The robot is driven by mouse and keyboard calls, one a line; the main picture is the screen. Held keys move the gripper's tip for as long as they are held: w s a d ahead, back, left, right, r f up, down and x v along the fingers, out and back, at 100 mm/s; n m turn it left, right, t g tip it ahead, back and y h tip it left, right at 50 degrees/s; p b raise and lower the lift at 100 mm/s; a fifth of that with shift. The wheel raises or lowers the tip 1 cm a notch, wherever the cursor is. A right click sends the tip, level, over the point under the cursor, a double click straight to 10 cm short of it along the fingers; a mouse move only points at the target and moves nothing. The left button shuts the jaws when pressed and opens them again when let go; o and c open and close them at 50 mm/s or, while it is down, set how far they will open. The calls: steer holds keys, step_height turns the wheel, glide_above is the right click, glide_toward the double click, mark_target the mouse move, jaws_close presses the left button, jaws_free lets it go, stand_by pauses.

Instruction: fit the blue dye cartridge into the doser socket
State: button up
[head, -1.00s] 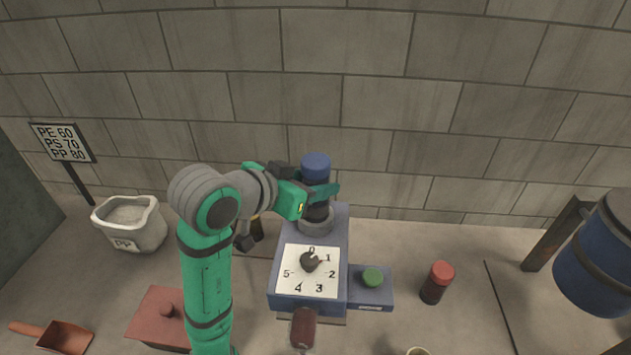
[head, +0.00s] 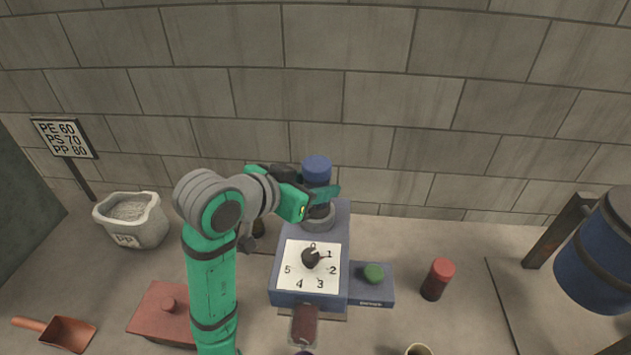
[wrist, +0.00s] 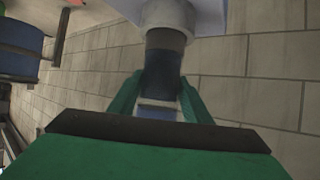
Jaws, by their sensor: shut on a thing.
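The blue dye cartridge (head: 317,169) is upright, with a blue cap and a dark lower body. My gripper (head: 318,191) is shut on it around the middle. The doser socket (head: 318,222) is a grey ring on top of the blue doser, directly below the cartridge. In the wrist view the cartridge (wrist: 163,62) runs between my fingers (wrist: 158,97), and its dark end meets the socket ring (wrist: 168,16). The lower end appears to be at or inside the ring; the depth is hidden.
The doser (head: 282,300) has a numbered dial (head: 311,258) in front and a green button (head: 373,273) at right. A red-capped cartridge (head: 437,280) stands further right. A pale sack (head: 132,221), red lidded box (head: 163,313) and scoop (head: 66,334) are left.

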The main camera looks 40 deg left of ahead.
steer(key=shift+f, duration=1.5)
steer(key=o, duration=1.3)
steer(key=shift+o, duration=0.2)
steer(key=v, duration=1.1)
steer(key=shift+w+f, duration=0.1)
